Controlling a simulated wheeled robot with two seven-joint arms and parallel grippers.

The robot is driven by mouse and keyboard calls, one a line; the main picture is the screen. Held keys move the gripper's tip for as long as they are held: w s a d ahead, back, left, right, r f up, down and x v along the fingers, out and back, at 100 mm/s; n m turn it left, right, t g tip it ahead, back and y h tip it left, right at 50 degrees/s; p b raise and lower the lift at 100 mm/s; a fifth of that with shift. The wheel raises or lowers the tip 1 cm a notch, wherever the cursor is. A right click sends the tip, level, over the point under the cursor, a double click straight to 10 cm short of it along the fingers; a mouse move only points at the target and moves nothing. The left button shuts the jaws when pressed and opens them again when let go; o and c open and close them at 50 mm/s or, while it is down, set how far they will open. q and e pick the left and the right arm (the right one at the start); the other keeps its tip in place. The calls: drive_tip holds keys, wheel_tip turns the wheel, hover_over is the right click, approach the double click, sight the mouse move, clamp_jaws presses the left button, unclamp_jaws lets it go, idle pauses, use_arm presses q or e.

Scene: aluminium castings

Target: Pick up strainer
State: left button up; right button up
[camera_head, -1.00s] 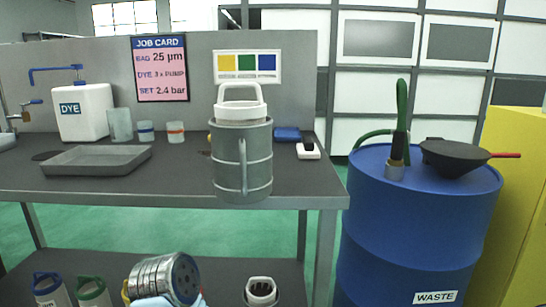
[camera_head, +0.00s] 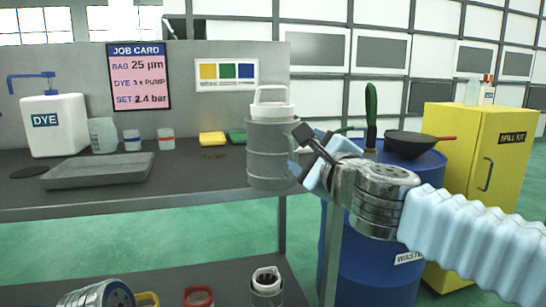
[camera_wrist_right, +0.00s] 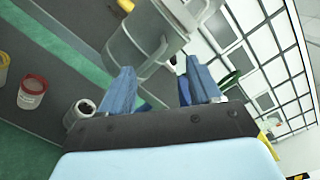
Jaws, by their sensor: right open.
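A grey cylindrical canister (camera_head: 268,155) with a white top piece and loop handle (camera_head: 271,100) stands at the front edge of the bench; I cannot tell whether the white piece is the strainer. A black bowl with a red handle (camera_head: 408,145), possibly a strainer, rests on the blue drum. My right gripper (camera_head: 306,155) is close to the canister's right side. In the right wrist view its blue fingers (camera_wrist_right: 158,85) are apart and empty, with the canister (camera_wrist_right: 135,45) beyond them. Only part of my left arm shows at bottom left; its fingers are out of view.
The bench (camera_head: 205,180) holds a grey tray (camera_head: 100,172), a white dye jug (camera_head: 55,125), small cups and a yellow sponge (camera_head: 212,139). A lower shelf holds several containers. The blue drum (camera_head: 365,265) and yellow cabinet (camera_head: 480,150) stand to the right.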

sight(283, 139)
drive_tip(key=x, duration=0.9)
drive_tip(key=shift+w+a+f, duration=0.15)
drive_tip(key=shift+w+f, duration=0.05)
drive_tip(key=shift+w, duration=0.05)
clamp_jaws()
